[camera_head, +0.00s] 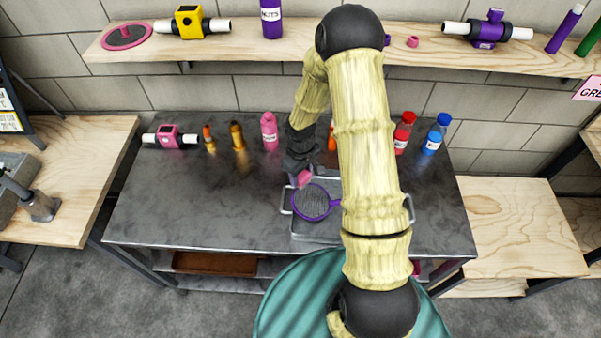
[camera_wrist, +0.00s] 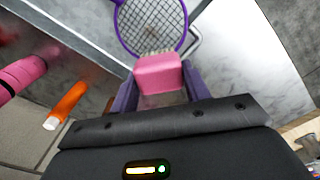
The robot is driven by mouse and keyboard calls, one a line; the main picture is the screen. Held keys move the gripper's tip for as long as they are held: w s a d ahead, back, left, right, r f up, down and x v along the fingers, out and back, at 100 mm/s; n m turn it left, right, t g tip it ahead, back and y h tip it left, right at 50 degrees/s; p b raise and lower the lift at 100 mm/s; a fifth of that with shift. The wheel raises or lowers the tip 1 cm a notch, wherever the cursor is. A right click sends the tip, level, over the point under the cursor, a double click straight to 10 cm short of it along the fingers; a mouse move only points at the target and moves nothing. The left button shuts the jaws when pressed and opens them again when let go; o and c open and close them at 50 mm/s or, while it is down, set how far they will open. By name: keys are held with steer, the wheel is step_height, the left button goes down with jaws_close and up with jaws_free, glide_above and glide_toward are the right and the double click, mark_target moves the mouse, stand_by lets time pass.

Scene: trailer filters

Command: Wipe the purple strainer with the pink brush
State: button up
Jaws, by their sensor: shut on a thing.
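The purple strainer (camera_head: 311,203) has a round mesh and a handle pointing right. It lies on a metal tray (camera_head: 312,236) on the dark metal table. In the wrist view the strainer (camera_wrist: 152,22) is at the top, with its purple rim nearest me. My gripper (camera_head: 297,172) is shut on the pink brush (camera_head: 304,178), just at the strainer's upper left rim. The brush (camera_wrist: 158,73) sits between my fingers in the wrist view, its pale bristles at the rim and mesh edge. I cannot tell if the bristles touch the mesh. My arm hides the right part of the tray.
Along the table's back stand a pink bottle (camera_head: 269,131), an amber bottle (camera_head: 237,135), a red bottle (camera_head: 404,132) and a blue bottle (camera_head: 436,133). A pink device (camera_head: 170,137) is at the back left. The table's left front is clear. A wooden shelf (camera_head: 110,51) runs above.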

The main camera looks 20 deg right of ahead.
steer(key=shift+f+b, duration=2.65)
steer(key=shift+f, duration=0.85)
steer(key=shift+s+d+f, duration=0.2)
steer(key=shift+d, duration=0.35)
steer(key=shift+s+d+f, duration=0.15)
steer(key=shift+d, duration=0.4)
steer(key=shift+s+d+f, duration=0.2)
steer(key=shift+d, duration=0.35)
steer(key=shift+c, duration=0.4)
steer(key=shift+s+d+f, duration=0.1)
steer(key=shift+s+d, duration=0.15)
steer(key=shift+d, duration=0.05)
steer(key=shift+a, duration=0.2)
steer(key=a, duration=0.1)
steer(key=w+a, duration=0.1)
steer(key=shift+a+r, duration=0.3)
steer(key=shift+a, duration=0.05)
steer(key=shift+w+a+r, duration=0.3)
steer(key=shift+a+r, duration=0.1)
steer(key=shift+a, duration=0.05)
steer(key=shift+w+r+p, duration=0.15)
steer(key=shift+r+p, duration=0.45)
steer(key=shift+r, duration=0.15)
steer(key=shift+s+d+r+p, duration=0.1)
steer(key=shift+s+r+p, duration=0.1)
steer(key=shift+r+p, duration=2.1)
steer(key=shift+r, duration=0.6)
